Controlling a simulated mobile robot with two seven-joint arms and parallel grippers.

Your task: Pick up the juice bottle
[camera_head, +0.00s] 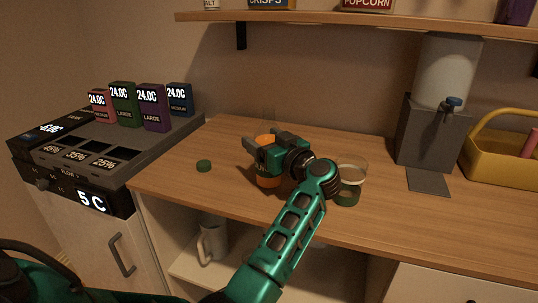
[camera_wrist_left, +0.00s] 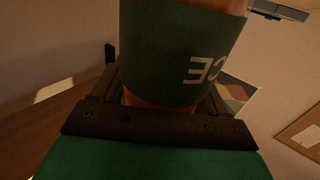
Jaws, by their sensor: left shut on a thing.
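The juice bottle (camera_head: 267,182) stands upright at the middle of the wooden counter, with orange juice showing above and below my gripper. My left gripper (camera_head: 265,152) is shut around the bottle's middle and hides most of its label. In the left wrist view the bottle's dark green label (camera_wrist_left: 180,50) with pale letters fills the space between the fingers. I cannot tell whether the bottle's base touches the counter. My right gripper is not in view.
A glass with a green band (camera_head: 349,190) stands right, close to my forearm. A drink dispenser (camera_head: 428,125) and yellow basket (camera_head: 495,165) stand further right. A shelf (camera_head: 350,22) runs above.

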